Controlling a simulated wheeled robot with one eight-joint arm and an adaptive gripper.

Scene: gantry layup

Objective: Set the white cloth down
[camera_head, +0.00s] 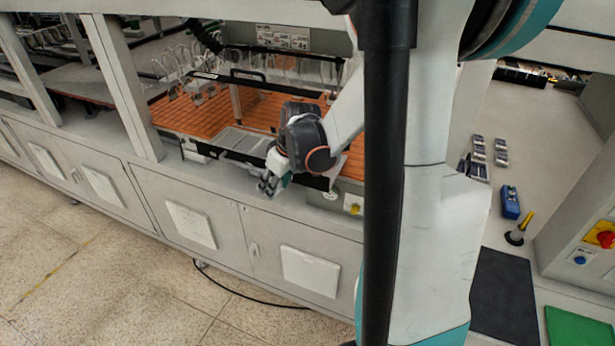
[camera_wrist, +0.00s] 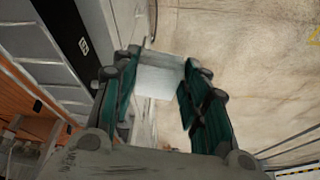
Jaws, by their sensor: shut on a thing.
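The white cloth (camera_wrist: 158,78) shows in the wrist view as a pale, flat patch between the green-padded fingertips of my gripper (camera_wrist: 160,66). The fingers stand apart on either side of it and are shut on it. In the head view my gripper (camera_head: 269,184) hangs at the front edge of the grey bench (camera_head: 225,178), in front of the orange slatted bed (camera_head: 195,112). I cannot make out the cloth in that view; it is small or hidden by the fingers. The floor lies behind the cloth in the wrist view.
A grey tray (camera_head: 240,140) lies on the bed's front part. A grey post (camera_head: 122,85) rises left of it. On the right counter are a blue device (camera_head: 510,201), a black mat (camera_head: 505,295) and a green mat (camera_head: 577,329). Open floor (camera_head: 120,270) lies in front.

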